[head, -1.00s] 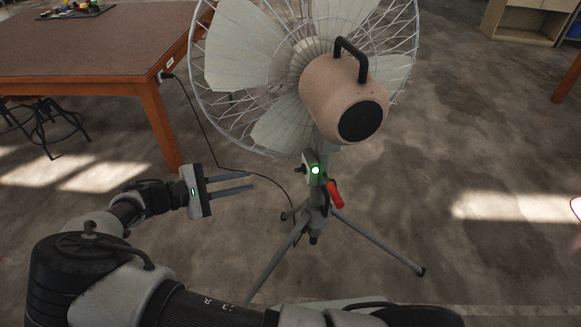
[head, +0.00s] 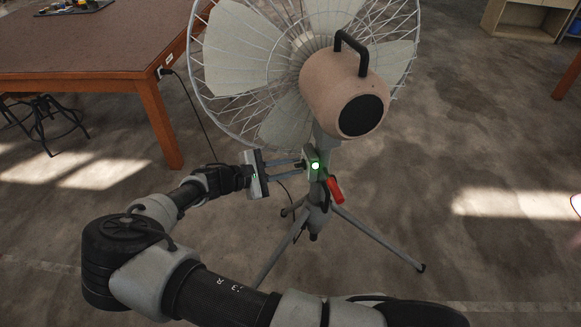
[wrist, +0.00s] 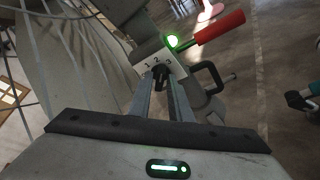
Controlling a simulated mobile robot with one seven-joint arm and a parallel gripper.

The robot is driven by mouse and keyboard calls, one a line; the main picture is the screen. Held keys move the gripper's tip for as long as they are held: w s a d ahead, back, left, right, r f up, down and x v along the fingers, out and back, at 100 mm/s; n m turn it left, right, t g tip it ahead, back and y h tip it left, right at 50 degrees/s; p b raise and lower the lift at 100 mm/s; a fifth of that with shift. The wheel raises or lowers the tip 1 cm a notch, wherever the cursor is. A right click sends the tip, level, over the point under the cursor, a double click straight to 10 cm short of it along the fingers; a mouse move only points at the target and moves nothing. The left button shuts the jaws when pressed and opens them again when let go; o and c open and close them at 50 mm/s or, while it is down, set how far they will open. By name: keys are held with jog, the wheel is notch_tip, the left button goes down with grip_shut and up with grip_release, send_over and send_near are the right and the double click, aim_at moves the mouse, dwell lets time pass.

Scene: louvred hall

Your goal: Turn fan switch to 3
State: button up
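The fan (head: 345,95) stands on a tripod with its pale pink motor housing facing me. Its grey switch box (head: 312,158) sits on the pole below the housing, with a lit green lamp (head: 315,166). In the wrist view the white switch plate (wrist: 150,62) shows the marks 1 and 2; any other marks are hidden or unclear. A black knob (wrist: 161,72) sticks out from the plate. My gripper (head: 299,168) reaches the box from the left. Its two fingers are apart, with the knob between or just ahead of their tips; contact cannot be told.
A red handle (head: 335,190) sticks out below the switch box. The tripod legs (head: 375,240) spread over the floor. A brown table (head: 110,45) stands at the back left, with a cord (head: 195,110) hanging from its socket.

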grip_shut()
jog(key=m+b, duration=0.1)
jog(key=m+t+b, duration=0.1)
jog(key=m+b, duration=0.1)
jog(key=shift+s+f+t+h, duration=0.15)
jog(key=shift+f+t+h, duration=0.15)
jog(key=shift+f, duration=0.1)
jog(key=shift+r+m+b, duration=0.15)
jog(key=shift+m+b, duration=0.15)
jog(key=shift+m, duration=0.1)
grip_release()
